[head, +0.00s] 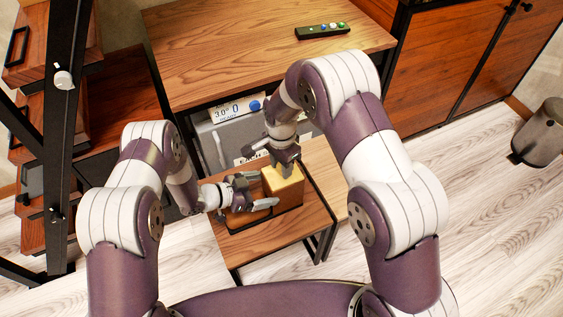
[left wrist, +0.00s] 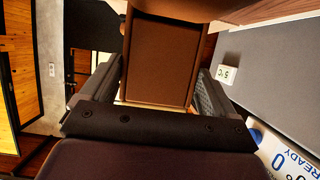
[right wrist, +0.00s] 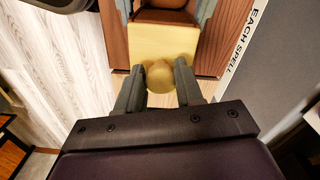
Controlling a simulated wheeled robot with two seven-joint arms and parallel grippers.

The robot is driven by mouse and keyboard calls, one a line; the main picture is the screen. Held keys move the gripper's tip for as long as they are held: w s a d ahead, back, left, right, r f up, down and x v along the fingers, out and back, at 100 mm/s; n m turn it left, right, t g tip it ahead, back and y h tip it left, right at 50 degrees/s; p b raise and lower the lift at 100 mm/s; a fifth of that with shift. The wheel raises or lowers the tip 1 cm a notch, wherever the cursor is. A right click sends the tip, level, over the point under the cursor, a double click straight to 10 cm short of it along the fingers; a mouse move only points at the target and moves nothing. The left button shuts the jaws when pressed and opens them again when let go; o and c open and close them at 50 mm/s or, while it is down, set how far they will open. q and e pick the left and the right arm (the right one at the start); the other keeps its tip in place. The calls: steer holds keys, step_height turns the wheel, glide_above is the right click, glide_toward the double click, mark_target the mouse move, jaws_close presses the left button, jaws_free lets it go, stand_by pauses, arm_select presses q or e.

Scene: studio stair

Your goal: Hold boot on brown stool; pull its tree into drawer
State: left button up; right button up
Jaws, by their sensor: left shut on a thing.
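The brown boot (head: 287,195) stands on the brown wooden stool (head: 262,240) in the head view, with its yellow tree (head: 282,178) filling the top. My left gripper (head: 258,194) comes in from the left and is shut on the boot; the left wrist view shows the brown shaft (left wrist: 160,60) between its fingers. My right gripper (head: 284,168) is above the boot, pointing down. In the right wrist view its fingers stand open on either side of the tree's round knob (right wrist: 160,76). The boot's lower part is partly hidden by my left gripper.
A wooden stair unit (head: 50,140) with dark drawer fronts and handles stands at the left behind a black post. A wooden table (head: 255,40) with a button remote (head: 323,31) is behind. A grey appliance (head: 222,143) sits under it. Floor at right is clear, with a grey bin (head: 540,132).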

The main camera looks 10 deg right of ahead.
jaws_close()
steer(key=shift+r, duration=0.1)
steer(key=shift+r, duration=1)
steer(key=shift+r, duration=0.1)
step_height(320, 180, up, 4)
steer(key=shift+f, duration=0.1)
arm_select(q)
steer(key=o, duration=1.2)
steer(key=shift+o, duration=0.2)
